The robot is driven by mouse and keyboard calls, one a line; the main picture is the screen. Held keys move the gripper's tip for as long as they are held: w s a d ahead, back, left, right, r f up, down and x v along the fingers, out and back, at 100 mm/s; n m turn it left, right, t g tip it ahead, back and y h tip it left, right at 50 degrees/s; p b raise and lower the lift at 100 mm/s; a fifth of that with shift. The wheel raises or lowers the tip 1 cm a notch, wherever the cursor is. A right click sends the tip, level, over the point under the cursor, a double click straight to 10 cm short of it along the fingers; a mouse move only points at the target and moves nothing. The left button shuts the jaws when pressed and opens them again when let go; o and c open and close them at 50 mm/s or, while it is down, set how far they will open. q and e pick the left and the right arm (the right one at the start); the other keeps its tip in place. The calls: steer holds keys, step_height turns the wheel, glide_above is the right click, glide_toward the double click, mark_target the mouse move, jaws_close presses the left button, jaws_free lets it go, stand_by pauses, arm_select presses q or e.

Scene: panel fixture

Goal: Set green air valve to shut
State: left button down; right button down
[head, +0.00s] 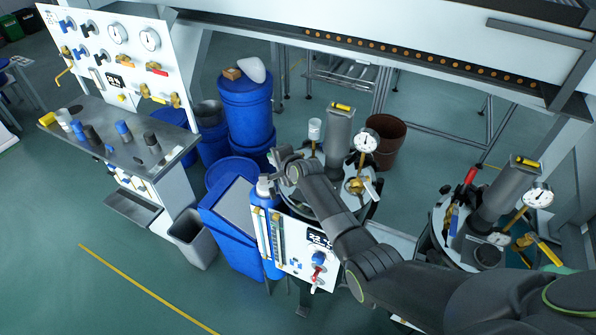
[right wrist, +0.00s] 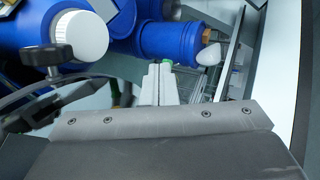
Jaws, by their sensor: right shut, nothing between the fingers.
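I cannot pick out the green air valve with certainty in either view. A small green spot (right wrist: 168,62) shows right at the fingertips in the right wrist view; I cannot tell whether it is the valve's handle. My right gripper (head: 277,163) is above the small white panel (head: 292,255), near the blue bottle. Its pale fingers also show in the right wrist view (right wrist: 158,85), closed together with nothing between them. The small panel carries a digital readout and a red-and-blue valve (head: 317,262). My left gripper is out of both views.
A blue bottle with a white cap (right wrist: 82,35) is close to my right gripper. Blue drums (head: 246,112) stand behind. A tall gauge panel (head: 125,60) with red, yellow and blue valves is at the left. Metal vessels with gauges (head: 490,215) stand at the right. The floor at front left is clear.

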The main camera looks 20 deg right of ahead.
steer(key=shift+w+b, duration=0.85)
steer(key=shift+w, duration=1.05)
